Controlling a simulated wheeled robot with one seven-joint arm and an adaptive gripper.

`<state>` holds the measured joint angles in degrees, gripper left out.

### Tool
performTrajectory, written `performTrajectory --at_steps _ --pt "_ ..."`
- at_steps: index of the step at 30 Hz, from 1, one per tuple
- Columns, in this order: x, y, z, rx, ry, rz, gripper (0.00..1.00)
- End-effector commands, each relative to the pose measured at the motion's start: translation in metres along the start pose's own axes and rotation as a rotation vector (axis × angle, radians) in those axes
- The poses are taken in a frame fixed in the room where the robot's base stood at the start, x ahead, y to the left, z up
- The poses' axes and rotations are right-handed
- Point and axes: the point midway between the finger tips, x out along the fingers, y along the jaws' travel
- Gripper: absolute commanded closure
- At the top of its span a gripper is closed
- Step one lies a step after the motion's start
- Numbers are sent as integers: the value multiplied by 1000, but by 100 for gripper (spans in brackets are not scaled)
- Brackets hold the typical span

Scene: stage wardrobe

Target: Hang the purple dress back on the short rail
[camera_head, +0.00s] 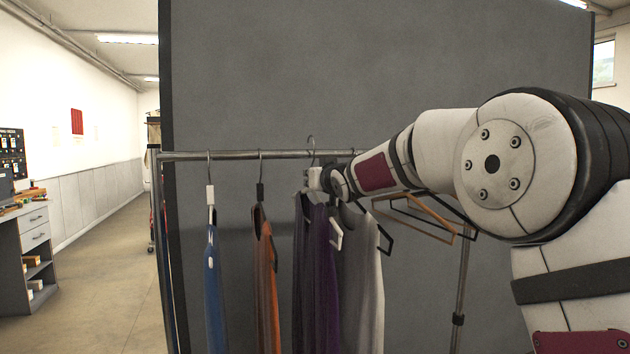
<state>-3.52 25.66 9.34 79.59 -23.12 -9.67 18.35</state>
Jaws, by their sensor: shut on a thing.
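The purple dress (325,275) hangs from a hanger below my gripper (315,179), between a dark garment and a grey one. My gripper is shut on the neck of the hanger, just under the rail (232,155). The hanger's hook (311,142) rises above the line of the rail, higher than the other hooks. I cannot tell whether it is around the rail or in front of it. My wrist and arm hide the right part of the rail and some of the hangers.
On the rail at left hang a blue garment (212,285) and an orange garment (265,285). A grey garment (362,285) hangs close on the right, then empty hangers (422,216). A dark grey panel (260,80) stands behind. A desk (38,250) is at far left; the floor beside it is clear.

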Motion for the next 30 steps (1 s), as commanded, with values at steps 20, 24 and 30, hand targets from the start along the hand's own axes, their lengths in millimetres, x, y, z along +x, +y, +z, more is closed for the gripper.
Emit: performTrajectory --at_steps 20,24,30 --pt "2 0 1 0 3 0 100" --pt "3 0 4 0 2 0 100" --pt "3 0 10 0 2 -1 100"
